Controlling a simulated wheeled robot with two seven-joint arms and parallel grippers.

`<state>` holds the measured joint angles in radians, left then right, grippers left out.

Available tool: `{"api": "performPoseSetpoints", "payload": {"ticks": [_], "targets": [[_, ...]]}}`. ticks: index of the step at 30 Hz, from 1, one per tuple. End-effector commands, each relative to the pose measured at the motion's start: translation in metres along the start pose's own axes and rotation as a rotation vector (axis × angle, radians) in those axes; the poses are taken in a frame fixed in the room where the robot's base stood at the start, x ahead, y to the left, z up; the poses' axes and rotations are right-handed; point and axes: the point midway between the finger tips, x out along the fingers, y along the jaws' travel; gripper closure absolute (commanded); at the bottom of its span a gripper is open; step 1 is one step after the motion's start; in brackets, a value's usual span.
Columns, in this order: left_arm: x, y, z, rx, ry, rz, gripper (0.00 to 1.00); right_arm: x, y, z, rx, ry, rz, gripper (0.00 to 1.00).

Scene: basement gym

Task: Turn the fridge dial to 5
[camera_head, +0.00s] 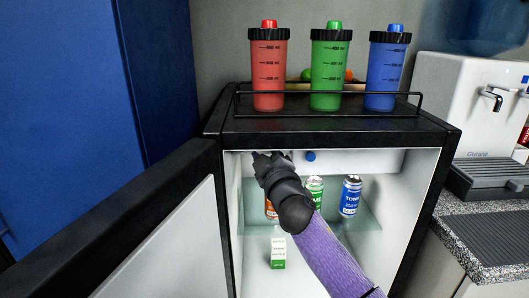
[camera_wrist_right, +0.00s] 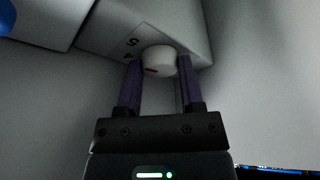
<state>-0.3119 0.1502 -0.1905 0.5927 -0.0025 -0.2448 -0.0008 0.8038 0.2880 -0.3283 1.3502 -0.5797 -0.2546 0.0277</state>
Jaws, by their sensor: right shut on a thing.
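The black mini fridge (camera_head: 340,131) stands open. In the right wrist view, the white round dial (camera_wrist_right: 158,59) sits on a pale housing (camera_wrist_right: 105,32) and has a short red mark on its lower side. The digits 5 and 4 show on the housing left of the dial; other digits are hidden. My right gripper (camera_wrist_right: 157,76) has one finger on each side of the dial and is shut on it. In the head view, my right gripper (camera_head: 266,160) reaches to the upper left inside the fridge and hides the dial. My left gripper is out of view.
The fridge door (camera_head: 165,240) is swung open at left. Below the gripper are a blue can (camera_head: 350,197), a green can (camera_head: 315,190), a partly hidden orange can (camera_head: 270,208) and a small carton (camera_head: 278,254). Red (camera_head: 269,75), green (camera_head: 330,75) and blue (camera_head: 386,77) shakers stand on top.

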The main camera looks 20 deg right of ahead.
Motion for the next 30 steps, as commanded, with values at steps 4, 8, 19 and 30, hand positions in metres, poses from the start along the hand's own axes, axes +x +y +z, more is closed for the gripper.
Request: {"api": "performPoseSetpoints", "payload": {"ticks": [4,8,19,30], "targets": [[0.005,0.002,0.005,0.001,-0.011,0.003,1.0,0.0,-0.003,0.001,0.027,0.0,0.009,1.0],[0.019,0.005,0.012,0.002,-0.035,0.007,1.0,-0.001,-0.006,0.003,0.122,0.0,0.048,1.0],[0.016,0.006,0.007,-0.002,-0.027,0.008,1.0,0.0,-0.001,0.0,0.126,0.0,0.051,0.22],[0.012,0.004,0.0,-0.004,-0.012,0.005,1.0,-0.008,-0.001,-0.001,0.125,0.0,0.051,0.17]]}}
